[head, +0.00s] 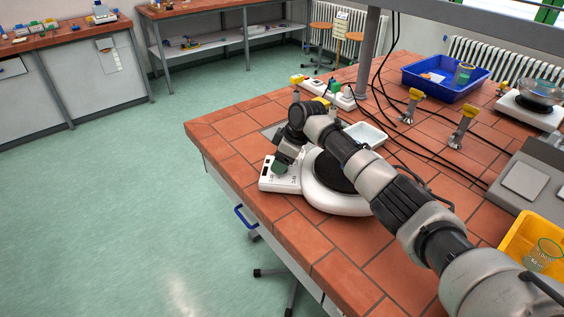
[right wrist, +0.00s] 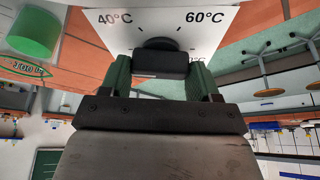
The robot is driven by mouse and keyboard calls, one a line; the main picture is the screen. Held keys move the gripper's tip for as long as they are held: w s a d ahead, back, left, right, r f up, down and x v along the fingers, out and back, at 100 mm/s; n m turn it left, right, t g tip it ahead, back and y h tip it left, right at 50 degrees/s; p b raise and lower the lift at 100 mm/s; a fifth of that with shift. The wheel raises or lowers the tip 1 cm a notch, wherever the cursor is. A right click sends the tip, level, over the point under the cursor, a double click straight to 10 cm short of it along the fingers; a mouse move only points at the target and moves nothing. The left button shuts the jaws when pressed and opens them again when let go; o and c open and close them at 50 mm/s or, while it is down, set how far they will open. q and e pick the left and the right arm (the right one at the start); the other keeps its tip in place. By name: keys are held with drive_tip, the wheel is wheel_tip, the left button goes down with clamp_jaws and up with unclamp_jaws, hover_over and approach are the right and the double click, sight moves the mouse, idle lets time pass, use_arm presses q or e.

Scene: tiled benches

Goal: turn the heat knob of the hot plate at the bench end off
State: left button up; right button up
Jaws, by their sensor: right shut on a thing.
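The hot plate (head: 322,199) is white with a dark round top (head: 330,171) and stands at the near left end of the tiled bench. Its white control panel (head: 268,182) faces the bench edge. My right gripper (head: 282,167) is over this panel. In the right wrist view the green finger pads of my right gripper (right wrist: 160,78) are shut on the black heat knob (right wrist: 160,63), one on each side. The panel (right wrist: 205,22) shows "40°C" and "60°C" marks; another mark is partly covered. The knob's pointer is hidden. My left gripper is not in view.
A green cylinder (right wrist: 35,33) shows beside the panel in the right wrist view. A white tray (head: 367,134) lies behind the hot plate. A blue crate (head: 447,91), black cables and yellow-topped taps (head: 464,126) stand farther back. Floor to the left is clear.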

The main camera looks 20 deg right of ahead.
drive_tip(key=shift+n+b, duration=0.3)
drive_tip(key=shift+n, duration=0.4)
drive_tip(key=shift+g+y, duration=0.3)
drive_tip(key=o, duration=0.9)
drive_tip(key=shift+r, duration=0.1)
drive_tip(key=b+v, duration=0.1)
drive_tip(key=v, duration=0.9)
drive_tip(key=shift+r+b, duration=0.35)
